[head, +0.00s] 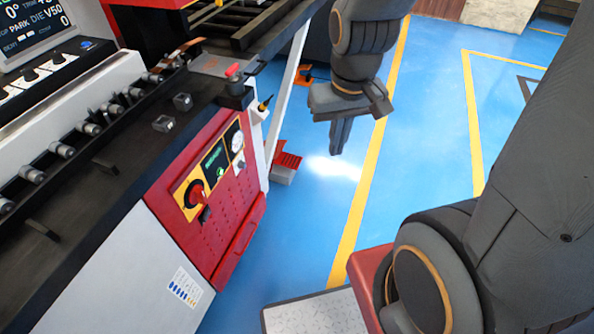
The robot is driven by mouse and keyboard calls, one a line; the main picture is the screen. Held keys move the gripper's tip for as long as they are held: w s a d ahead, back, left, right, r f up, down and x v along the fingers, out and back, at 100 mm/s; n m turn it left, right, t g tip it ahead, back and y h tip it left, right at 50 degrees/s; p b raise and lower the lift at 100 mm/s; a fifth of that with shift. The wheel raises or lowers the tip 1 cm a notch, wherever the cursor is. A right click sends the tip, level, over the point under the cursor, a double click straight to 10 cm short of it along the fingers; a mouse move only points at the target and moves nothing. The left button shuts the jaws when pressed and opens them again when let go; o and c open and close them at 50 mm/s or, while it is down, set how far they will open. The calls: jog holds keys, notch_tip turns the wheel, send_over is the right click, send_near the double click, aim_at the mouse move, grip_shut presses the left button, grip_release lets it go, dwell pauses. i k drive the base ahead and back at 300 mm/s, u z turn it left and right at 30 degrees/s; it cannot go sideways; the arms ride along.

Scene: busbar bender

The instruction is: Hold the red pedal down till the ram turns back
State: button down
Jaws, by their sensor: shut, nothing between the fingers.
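The red pedal (289,160) sits low by the floor, at the right foot of the bending machine, partly hidden behind the machine's red panel. A grey block (283,176) shows under it. My gripper (340,140) hangs pointing down, to the right of the pedal in the picture and apart from it. Its fingers are together with nothing between them. The ram cannot be made out clearly; the machine's display (32,22) at the top left reads "PARK" and "DIE V50".
The machine's red front panel (215,185) carries a red knob, a small screen and a gauge. A pale slanted leg (288,90) stands above the pedal. An orange item (303,75) lies behind it. Blue floor (420,130) with yellow lines is clear to the right.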

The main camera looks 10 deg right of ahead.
aim_at(287, 160)
jog(key=k, duration=0.15)
jog(key=z, duration=0.9)
jog(key=i, duration=0.75)
jog(key=z, duration=0.85)
jog(key=i, duration=0.85)
jog(key=u, duration=0.45)
jog(key=i, duration=0.75)
jog(key=u, duration=1.15)
jog(key=i, duration=0.3)
jog(key=u, duration=0.35)
